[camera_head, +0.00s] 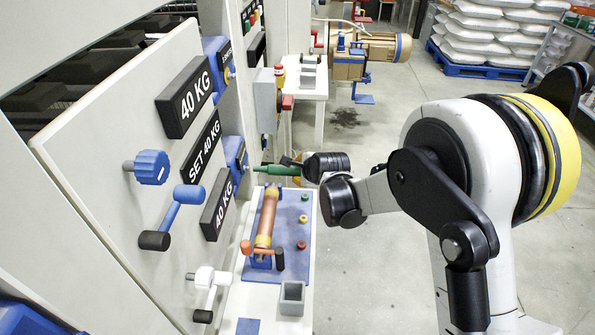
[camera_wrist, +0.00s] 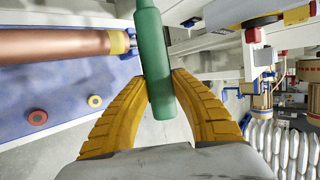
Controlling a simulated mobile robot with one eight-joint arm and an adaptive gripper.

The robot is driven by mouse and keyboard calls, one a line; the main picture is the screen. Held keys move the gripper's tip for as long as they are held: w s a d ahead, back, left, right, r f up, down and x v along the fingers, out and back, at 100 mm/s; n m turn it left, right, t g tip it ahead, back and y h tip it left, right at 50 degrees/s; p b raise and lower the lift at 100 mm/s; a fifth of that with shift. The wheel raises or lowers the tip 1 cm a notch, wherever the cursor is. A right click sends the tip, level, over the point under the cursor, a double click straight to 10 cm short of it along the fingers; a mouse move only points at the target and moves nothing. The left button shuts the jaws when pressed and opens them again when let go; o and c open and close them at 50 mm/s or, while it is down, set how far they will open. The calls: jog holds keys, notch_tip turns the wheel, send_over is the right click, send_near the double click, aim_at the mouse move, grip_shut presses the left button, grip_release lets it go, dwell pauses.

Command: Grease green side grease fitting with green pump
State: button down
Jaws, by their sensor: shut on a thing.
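The green pump (camera_head: 276,171) lies roughly level in the head view, its thin tip pointing left toward the machine panel near a blue block (camera_head: 235,156). I cannot tell if the tip touches anything. My gripper (camera_head: 297,165) holds it from the right, over the far part of the small bench. In the wrist view the green pump (camera_wrist: 153,50) stands between the yellow fingers of my gripper (camera_wrist: 161,85), which are shut on its lower part. The pump's tip is cut off at the top there. I cannot make out the green grease fitting in either view.
The bench's blue mat (camera_head: 291,265) bears a copper-coloured cylinder (camera_head: 267,215) and green, yellow and red round pieces (camera_head: 303,219). A grey open box (camera_head: 292,297) stands at its near end. Blue and white crank handles (camera_head: 182,208) jut from the panel.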

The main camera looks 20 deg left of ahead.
dwell(0.3)
jog(key=w+d, duration=0.1)
jog(key=d, duration=0.5)
jog(key=shift+w+b, duration=0.2)
jog(key=shift+b, duration=0.2)
dwell(0.9)
